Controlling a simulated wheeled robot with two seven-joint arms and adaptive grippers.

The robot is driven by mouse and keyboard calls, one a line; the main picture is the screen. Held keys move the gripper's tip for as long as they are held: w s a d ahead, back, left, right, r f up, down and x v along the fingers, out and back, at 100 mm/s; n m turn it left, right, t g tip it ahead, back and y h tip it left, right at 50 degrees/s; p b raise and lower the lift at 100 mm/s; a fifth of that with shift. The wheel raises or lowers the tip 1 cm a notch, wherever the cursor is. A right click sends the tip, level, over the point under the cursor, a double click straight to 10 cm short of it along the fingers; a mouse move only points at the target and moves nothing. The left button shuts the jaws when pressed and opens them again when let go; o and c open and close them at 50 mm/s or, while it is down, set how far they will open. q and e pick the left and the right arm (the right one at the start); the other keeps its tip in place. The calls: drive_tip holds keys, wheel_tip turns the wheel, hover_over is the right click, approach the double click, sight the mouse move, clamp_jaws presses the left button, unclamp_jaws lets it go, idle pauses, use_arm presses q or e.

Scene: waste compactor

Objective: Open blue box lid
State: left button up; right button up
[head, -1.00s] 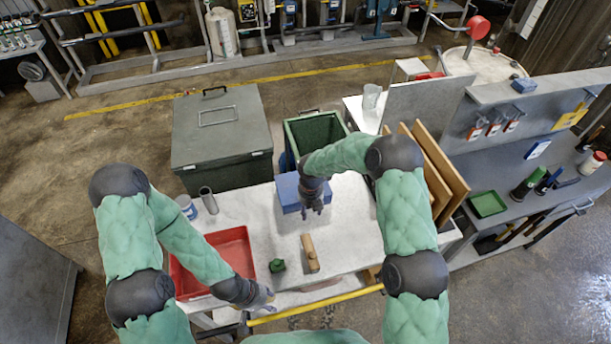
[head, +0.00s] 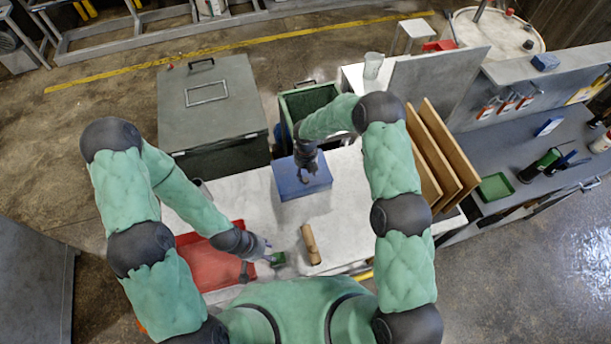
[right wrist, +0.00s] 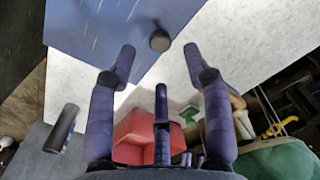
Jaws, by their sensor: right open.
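The blue box (head: 290,186) stands on the white tabletop, its lid shut. My right gripper (head: 304,177) hangs over the lid from behind, its fingers pointing down. In the right wrist view the blue lid (right wrist: 110,22) fills the upper left, with a small dark round knob (right wrist: 160,41) near its edge. The open fingers of my right gripper (right wrist: 159,58) lie on either side of the knob's line and hold nothing. I cannot tell whether they touch the lid. My left gripper (head: 264,252) is low beside the red tray; its fingers are too small to read.
The red tray (head: 205,262) lies at the table's left. A small green object (head: 279,259) and a brown cylinder (head: 311,244) lie in front of the box. A green bin (head: 307,100) and a large grey-green chest (head: 212,110) stand behind. Wooden boards (head: 440,160) lean at the right.

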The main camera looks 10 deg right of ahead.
sight(306, 179)
drive_tip(key=shift+f+p, duration=0.45)
drive_tip(key=shift+f, duration=2.25)
clamp_jaws()
